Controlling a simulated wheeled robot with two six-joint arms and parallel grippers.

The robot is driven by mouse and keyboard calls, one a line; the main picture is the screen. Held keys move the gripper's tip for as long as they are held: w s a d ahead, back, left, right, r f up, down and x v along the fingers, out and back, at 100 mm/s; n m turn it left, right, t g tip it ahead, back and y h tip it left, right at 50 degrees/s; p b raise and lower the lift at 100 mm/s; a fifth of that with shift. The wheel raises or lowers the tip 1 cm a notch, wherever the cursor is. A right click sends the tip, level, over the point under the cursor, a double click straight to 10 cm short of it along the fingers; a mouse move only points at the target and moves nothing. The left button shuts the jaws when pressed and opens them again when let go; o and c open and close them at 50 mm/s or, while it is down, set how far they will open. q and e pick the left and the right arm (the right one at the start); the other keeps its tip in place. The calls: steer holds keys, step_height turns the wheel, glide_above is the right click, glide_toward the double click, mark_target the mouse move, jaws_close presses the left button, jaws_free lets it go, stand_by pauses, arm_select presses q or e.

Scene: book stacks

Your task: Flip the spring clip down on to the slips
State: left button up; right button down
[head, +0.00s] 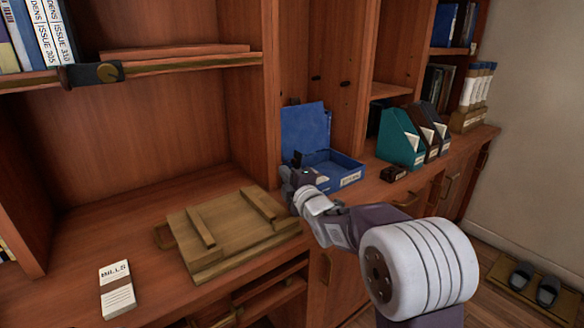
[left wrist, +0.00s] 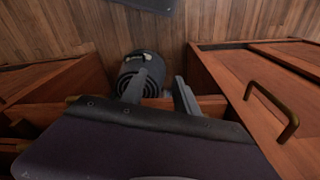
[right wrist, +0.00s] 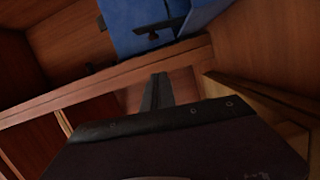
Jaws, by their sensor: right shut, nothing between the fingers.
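A blue box file stands on the counter with its lid (head: 305,128) up and its labelled tray (head: 345,177) low in front. In the right wrist view the blue box (right wrist: 135,18) shows at the top, with a dark piece (right wrist: 160,27) on it that may be the spring clip. No slips can be made out in the box. My right gripper (head: 296,170) is at the box's left front corner, fingers together and empty; whether it touches the box is unclear. My left gripper (left wrist: 160,88) is open and empty, outside the head view, low by the cabinet fronts.
A wooden board with battens (head: 225,235) lies left of my right gripper. Teal and dark file holders (head: 402,140) and a small dark block (head: 393,173) stand right of the box. An upright partition (head: 340,70) rises behind it.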

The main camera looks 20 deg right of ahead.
steer(key=w+d, duration=0.3)
steer(key=w, duration=0.2)
steer(key=shift+d+f, duration=0.15)
steer(key=shift+f, duration=0.1)
steer(key=shift+w, duration=0.1)
